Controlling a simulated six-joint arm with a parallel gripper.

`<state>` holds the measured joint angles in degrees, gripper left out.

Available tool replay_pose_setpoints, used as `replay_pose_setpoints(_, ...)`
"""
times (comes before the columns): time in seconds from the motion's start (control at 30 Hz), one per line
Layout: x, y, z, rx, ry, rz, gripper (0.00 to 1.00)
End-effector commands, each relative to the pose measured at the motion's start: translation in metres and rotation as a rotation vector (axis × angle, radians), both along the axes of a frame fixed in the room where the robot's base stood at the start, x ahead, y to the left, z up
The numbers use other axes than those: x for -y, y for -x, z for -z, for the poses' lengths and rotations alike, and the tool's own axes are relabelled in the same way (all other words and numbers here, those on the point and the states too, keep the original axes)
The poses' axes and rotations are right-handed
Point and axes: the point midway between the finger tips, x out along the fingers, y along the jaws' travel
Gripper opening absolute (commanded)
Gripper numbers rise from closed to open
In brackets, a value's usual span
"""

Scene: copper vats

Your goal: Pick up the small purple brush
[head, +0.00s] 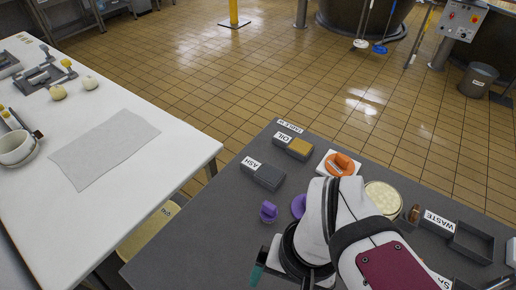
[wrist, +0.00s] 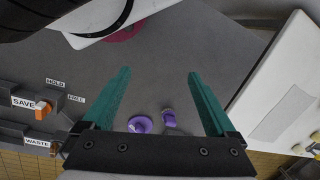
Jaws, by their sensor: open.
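Two small purple things lie on the dark grey table. The left one in the head view (head: 268,211) is an upright piece on a small base; it is the right one in the wrist view (wrist: 168,117). The other is a wider, round purple piece (head: 298,205), partly hidden by my arm in the head view; it is the left one in the wrist view (wrist: 140,124). I cannot tell for sure which is the brush. My gripper (wrist: 158,73) is open and empty, teal fingers apart. Both purple things show between its fingers in the wrist view, touching neither.
Trays labelled ASH (head: 264,175) and OIL (head: 294,146) stand at the back left. An orange item (head: 340,164) on a white plate, a pale round dish (head: 383,198) and a WASTE tray (head: 471,242) are to the right. A white table (head: 180,150) stands left, across a gap.

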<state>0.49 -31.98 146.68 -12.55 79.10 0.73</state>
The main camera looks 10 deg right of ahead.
Motion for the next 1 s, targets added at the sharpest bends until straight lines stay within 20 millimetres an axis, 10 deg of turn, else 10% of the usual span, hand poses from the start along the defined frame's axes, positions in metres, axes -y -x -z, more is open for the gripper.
replay_pose_setpoints(0.63,0.001,-0.007,-0.002,-0.002,0.006,0.009,0.95)
replay_pose_setpoints(0.8,0.016,-0.105,-0.005,-0.018,0.072,0.123,0.95)
replay_pose_setpoints(1.0,0.033,-0.223,0.038,-0.011,0.144,0.264,0.95)
